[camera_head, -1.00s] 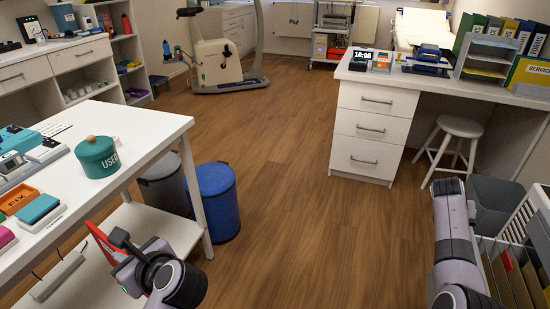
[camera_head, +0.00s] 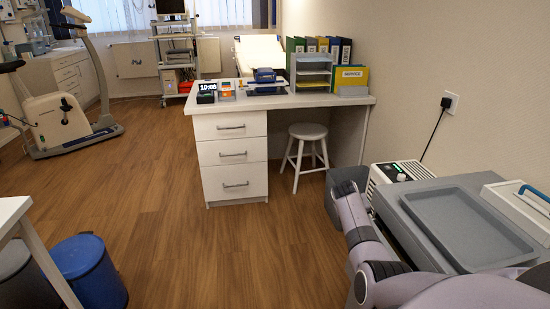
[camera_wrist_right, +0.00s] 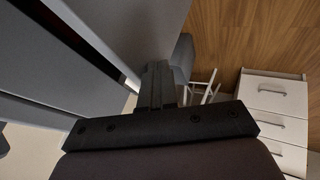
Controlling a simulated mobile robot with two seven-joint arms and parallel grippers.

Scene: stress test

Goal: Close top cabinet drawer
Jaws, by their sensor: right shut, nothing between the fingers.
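A grey cabinet (camera_head: 390,213) stands at the lower right in the head view, with a grey tray on top. My right arm covers its front, so how far its top drawer stands out is hidden there. In the right wrist view, grey panels (camera_wrist_right: 120,25) fill the upper left, with a dark gap and a thin red strip between them. My right gripper (camera_wrist_right: 155,85) is shut and empty close beside these panels; I cannot tell whether it touches them. In the head view its fingers are hidden. My left gripper is not in view.
A white desk (camera_head: 290,103) with three drawers, all looking flush, stands ahead; a white stool (camera_head: 307,135) is under it. A grey bin (camera_head: 345,180) stands by the cabinet. A blue bin (camera_head: 92,275) is at lower left. The wooden floor between is clear.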

